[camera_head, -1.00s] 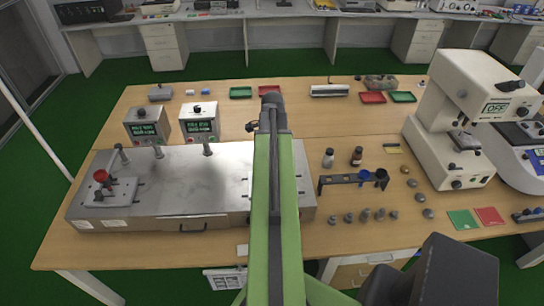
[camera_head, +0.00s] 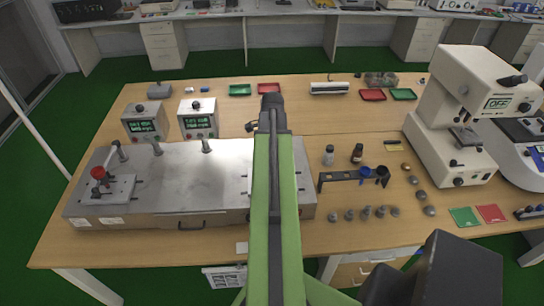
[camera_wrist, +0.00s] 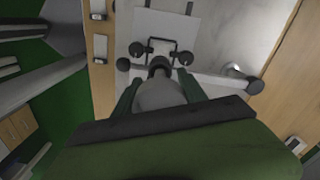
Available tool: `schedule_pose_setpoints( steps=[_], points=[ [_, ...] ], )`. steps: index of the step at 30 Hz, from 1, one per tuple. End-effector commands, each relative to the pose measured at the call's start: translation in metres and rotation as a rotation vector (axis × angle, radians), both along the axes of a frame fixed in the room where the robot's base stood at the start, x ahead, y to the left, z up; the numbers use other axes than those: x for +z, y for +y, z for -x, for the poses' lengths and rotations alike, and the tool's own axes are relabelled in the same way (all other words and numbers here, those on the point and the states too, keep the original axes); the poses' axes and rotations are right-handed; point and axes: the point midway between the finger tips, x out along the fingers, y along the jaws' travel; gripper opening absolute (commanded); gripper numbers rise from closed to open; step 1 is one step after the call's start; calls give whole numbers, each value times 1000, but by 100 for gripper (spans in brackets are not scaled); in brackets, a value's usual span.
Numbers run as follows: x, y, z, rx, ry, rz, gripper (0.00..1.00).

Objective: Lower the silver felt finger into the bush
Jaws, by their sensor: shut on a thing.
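In the wrist view my gripper (camera_wrist: 160,84) has its dark fingers on both sides of a grey, rounded piece, which I take to be the silver felt finger (camera_wrist: 160,97). The gripper is shut on it. The far end of the piece meets a dark round part (camera_wrist: 159,66) between two black-knobbed clamps. I cannot tell whether that part is the bush, or whether the piece is in it, touching it or just above it. In the head view my green arm hides the gripper and the held piece.
A metal test bench (camera_head: 190,185) with upright posts and a red knob (camera_head: 98,172) fills the table's left half. Two display boxes (camera_head: 198,118) stand behind it. A black rack (camera_head: 350,178), several small grey parts and a white instrument (camera_head: 460,120) are at the right.

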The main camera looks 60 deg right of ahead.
Motion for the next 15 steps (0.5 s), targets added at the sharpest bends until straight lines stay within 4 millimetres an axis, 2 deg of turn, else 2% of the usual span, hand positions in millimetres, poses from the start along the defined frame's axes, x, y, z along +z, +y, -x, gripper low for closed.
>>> schedule_pose_setpoints(
  steps=[9, 15],
  points=[
    [-17, 0, 0, 1, 0, 0, 7],
    [-20, 0, 0, 1, 0, 0, 7]
  ],
)
